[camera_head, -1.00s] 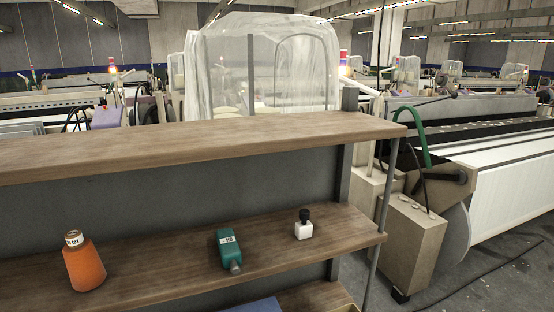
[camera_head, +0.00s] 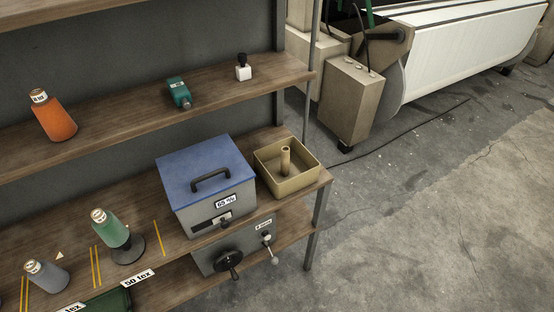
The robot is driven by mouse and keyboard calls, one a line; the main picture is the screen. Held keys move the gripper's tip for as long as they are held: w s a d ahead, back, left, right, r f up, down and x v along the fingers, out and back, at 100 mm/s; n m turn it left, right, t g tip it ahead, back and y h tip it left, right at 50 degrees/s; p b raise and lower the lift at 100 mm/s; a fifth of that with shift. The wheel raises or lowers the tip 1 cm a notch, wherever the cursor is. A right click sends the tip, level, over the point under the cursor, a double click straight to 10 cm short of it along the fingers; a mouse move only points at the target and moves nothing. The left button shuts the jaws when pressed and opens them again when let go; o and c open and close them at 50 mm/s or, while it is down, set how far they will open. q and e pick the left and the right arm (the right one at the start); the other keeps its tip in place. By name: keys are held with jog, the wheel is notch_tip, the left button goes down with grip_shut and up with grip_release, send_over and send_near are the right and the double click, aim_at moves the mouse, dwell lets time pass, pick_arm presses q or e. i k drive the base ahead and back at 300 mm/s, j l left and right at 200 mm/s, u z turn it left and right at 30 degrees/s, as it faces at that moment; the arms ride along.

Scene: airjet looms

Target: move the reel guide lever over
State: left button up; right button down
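A grey box (camera_head: 207,262) with a small label is partly visible below the lower wooden shelf. A black handwheel (camera_head: 229,262) is on its front. To the right of the wheel, a short metal lever (camera_head: 271,250) with a pale round end hangs down and slightly right from a small pivot. This looks like the reel guide lever, though no readable marking confirms it. The reel itself cannot be made out. Neither of my grippers shows in the head view.
A blue-lidded box (camera_head: 185,165) and a tan open tray with a post (camera_head: 308,172) stand above the grey box. Free concrete floor (camera_head: 430,200) lies right of the shelf post.

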aim_at(275, 261)
jog(key=l+u, duration=0.25)
jog(key=l, duration=0.2)
jog(key=k+j+z, duration=0.1)
jog(key=j, duration=0.35)
jog(key=j+z, duration=0.15)
jog(key=j, duration=0.3)
jog(key=k+j+z, duration=0.1)
jog(key=j, duration=0.3)
jog(key=k+u, duration=0.1)
jog(key=z, duration=0.4)
jog(key=k+j+z, duration=0.1)
jog(key=k, duration=0.15)
